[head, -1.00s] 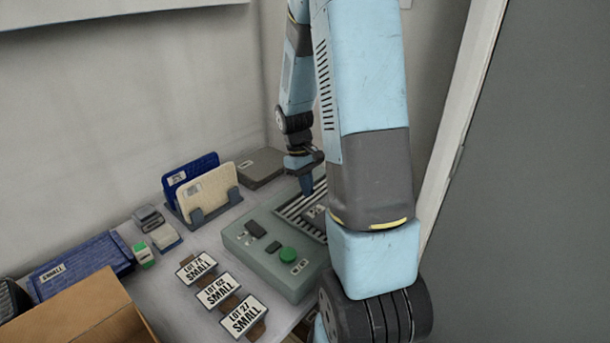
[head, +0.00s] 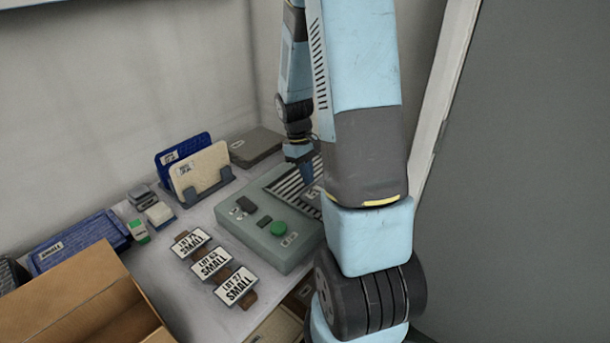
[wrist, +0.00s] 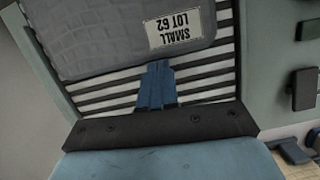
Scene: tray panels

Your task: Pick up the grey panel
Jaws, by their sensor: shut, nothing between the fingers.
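The grey panel (wrist: 110,35) lies on the slatted bed (wrist: 100,98) of a grey-green station, with a white label reading "SMALL LOT 62" near one edge. In the head view only a small labelled part of it (head: 312,196) shows beside my arm, which hides the rest. My gripper (wrist: 158,68) has its blue fingers shut together and empty, with the tips at the panel's near edge; I cannot tell whether they touch it. In the head view my gripper (head: 308,183) points down over the slats.
The station (head: 255,205) has a green button (head: 279,229) and dark switches. A rack (head: 205,190) with blue and cream panels and another grey slab (head: 256,147) stand behind it. Label plates (head: 211,263) and an open cardboard box (head: 85,300) are in front. A wall runs along the back.

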